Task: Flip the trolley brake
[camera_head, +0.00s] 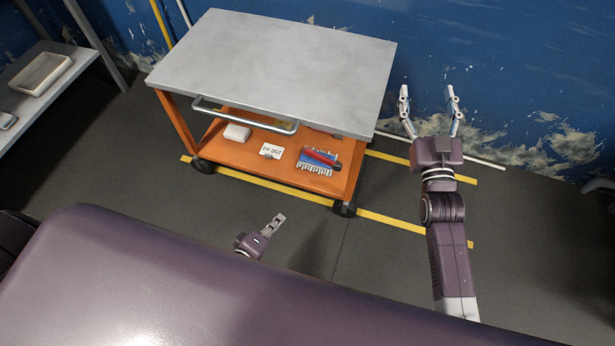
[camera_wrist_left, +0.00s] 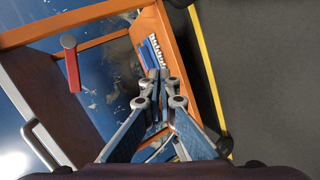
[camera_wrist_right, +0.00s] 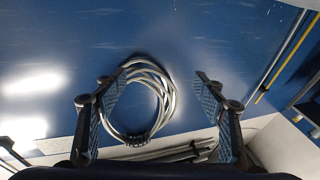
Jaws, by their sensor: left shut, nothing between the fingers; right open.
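The trolley has a grey metal top (camera_head: 280,65), an orange frame and lower shelf (camera_head: 240,150), a grey push handle (camera_head: 245,117) and black wheels (camera_head: 344,209). In the left wrist view, a red bar with a grey round end (camera_wrist_left: 73,68) shows by the trolley's orange frame (camera_wrist_left: 85,32); I cannot tell for sure that it is the brake. My left gripper (camera_head: 276,220) is shut and empty, low in front of the trolley; its fingertips (camera_wrist_left: 158,76) point towards the shelf. My right gripper (camera_head: 428,95) is open and empty, right of the trolley.
The shelf carries a white box (camera_head: 237,132), a labelled card (camera_head: 271,151) and a blue-and-white pack (camera_head: 316,163) with a red item. A coiled grey hose (camera_wrist_left: 150,150) is not clear, but a grey coil (camera_wrist_right: 145,132) shows in the right wrist view. A side table (camera_head: 55,100) stands left.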

